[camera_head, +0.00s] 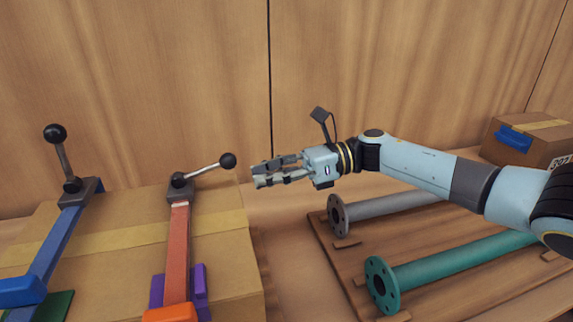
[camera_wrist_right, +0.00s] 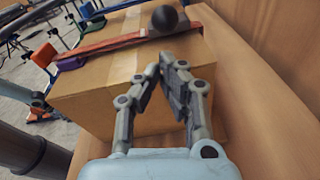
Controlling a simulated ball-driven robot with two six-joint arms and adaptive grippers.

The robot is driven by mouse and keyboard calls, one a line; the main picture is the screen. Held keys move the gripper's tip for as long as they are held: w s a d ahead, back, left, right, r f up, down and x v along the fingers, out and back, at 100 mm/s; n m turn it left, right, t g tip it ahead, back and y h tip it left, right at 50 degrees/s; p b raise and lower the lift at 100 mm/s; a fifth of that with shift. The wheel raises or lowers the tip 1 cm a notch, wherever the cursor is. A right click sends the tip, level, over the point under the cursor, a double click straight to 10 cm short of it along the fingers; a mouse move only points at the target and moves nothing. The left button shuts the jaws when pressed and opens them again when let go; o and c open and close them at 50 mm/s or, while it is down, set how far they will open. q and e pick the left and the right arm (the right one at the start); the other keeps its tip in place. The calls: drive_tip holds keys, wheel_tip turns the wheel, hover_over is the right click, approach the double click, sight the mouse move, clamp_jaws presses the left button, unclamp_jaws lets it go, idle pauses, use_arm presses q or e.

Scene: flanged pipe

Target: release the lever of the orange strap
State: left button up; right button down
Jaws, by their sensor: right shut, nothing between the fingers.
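The orange strap (camera_head: 177,250) runs over a cardboard box (camera_head: 225,222). Its ratchet (camera_head: 181,191) sits at the strap's far end. From it the lever (camera_head: 204,169) leans to the right, low, ending in a black ball knob (camera_head: 228,160). My right gripper (camera_head: 258,175) is shut and empty, just right of the knob and apart from it. In the right wrist view the black knob (camera_wrist_right: 164,18) and the orange strap (camera_wrist_right: 105,47) lie beyond the shut fingertips (camera_wrist_right: 166,62). My left gripper is in neither view.
A blue strap (camera_head: 55,245) with its lever (camera_head: 63,158) upright lies at the left. A wooden pallet (camera_head: 328,243) carries a grey pipe (camera_head: 385,206) and a green flanged pipe (camera_head: 450,258) under my right arm. A small box (camera_head: 530,138) stands at the far right. A wooden wall closes the back.

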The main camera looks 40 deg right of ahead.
drive_tip(key=x, duration=0.3)
drive_tip(key=shift+w+a+p, duration=0.1)
drive_tip(key=shift+a+p, duration=0.05)
drive_tip(key=shift+p, duration=0.25)
